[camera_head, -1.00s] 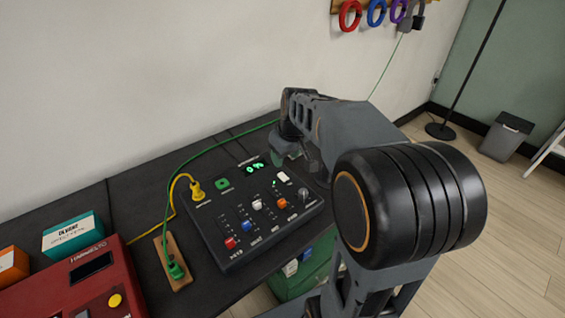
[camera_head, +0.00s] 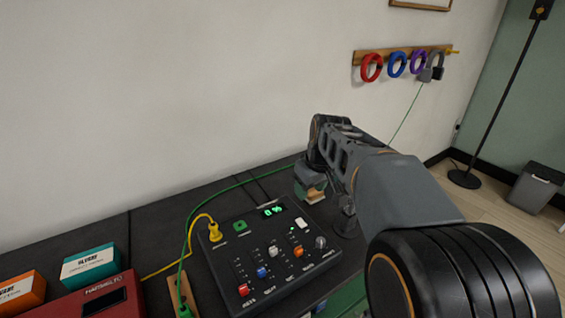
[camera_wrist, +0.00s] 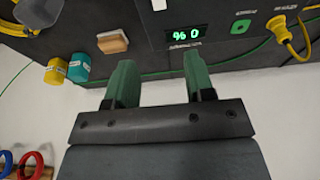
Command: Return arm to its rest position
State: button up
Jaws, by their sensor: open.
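My gripper (camera_wrist: 157,82) shows in the wrist view with two green fingers set apart and nothing between them. The black control panel (camera_head: 262,258) lies on the bench left of the arm, with sliders, a knob and a green display (camera_head: 273,211). In the wrist view the panel appears upside down, its display (camera_wrist: 187,35) lit beyond the fingers. My gripper is apart from the panel.
A yellow plug (camera_head: 214,232) sits in the panel. A red box (camera_head: 95,303), a teal box (camera_head: 90,265) and an orange box (camera_head: 22,290) stand at left. Coloured rings, one red (camera_head: 371,67), hang on the wall. A bin (camera_head: 536,188) stands on the floor at right.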

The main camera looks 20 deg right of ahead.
jog(key=s+a+r+m+p, duration=0.1)
jog(key=s+a+r+p, duration=0.2)
jog(key=s+p, duration=0.3)
jog(key=s+a+r+m+p, duration=0.1)
jog(key=s+a+r+p, duration=0.3)
jog(key=s+p, duration=0.3)
jog(key=shift+s+a+m+t+h+p, duration=0.2)
jog(key=shift+m+t+h+p, duration=0.15)
jog(key=shift+p, duration=0.7)
